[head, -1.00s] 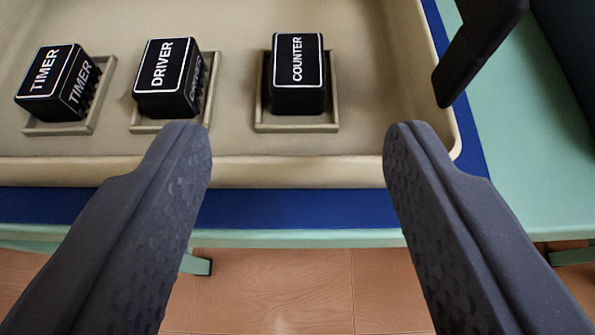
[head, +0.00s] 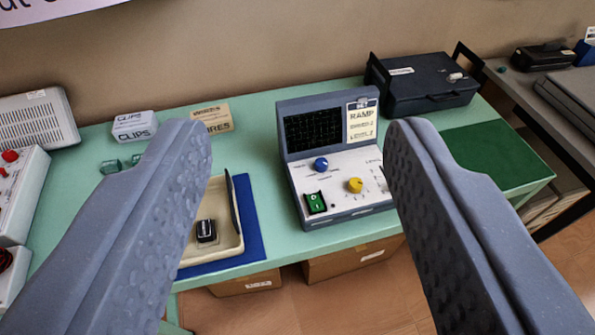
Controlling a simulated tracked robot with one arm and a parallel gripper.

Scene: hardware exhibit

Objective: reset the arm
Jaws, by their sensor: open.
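My gripper (head: 297,145) is open and empty, with its two dark, dimpled fingers wide apart. It is high above and in front of a green bench (head: 262,185). Between the fingers I see a grey instrument (head: 290,172) with a dark grid screen, a RAMP label, a blue knob, a yellow knob and a green switch. The rest of the tray is hidden behind the left finger.
Boxes marked CLIPS (head: 134,126) and WIRES (head: 212,119) stand at the back. A black case (head: 420,82) and a green mat (head: 488,158) are at the right. Cardboard boxes (head: 350,258) sit under the bench. A wall is behind.

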